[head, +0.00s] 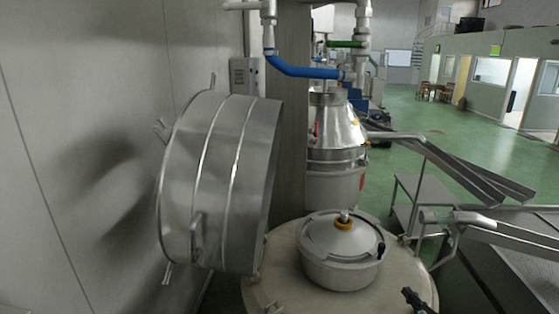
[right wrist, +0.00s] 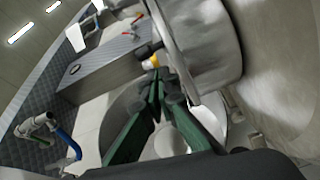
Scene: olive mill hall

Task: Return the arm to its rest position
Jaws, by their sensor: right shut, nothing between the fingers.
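My right gripper (head: 416,299) shows as a small dark piece at the bottom right of the head view, in front of the pale round vessel top. In the right wrist view its two green fingers (right wrist: 163,84) run up to dark tips that are close together, with nothing between them. The fingers appear over a grey round surface; whether they touch anything cannot be told. Most of the right arm is hidden. My left gripper is in neither view.
A lidded metal pot (head: 340,262) with an orange-ringed knob stands on the pale round vessel top (head: 272,278). A large tilted steel drum (head: 222,180) stands left by the wall. A steel cone-topped vessel (head: 337,160) stands behind; metal rails (head: 455,170) lie right. Green floor is open beyond.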

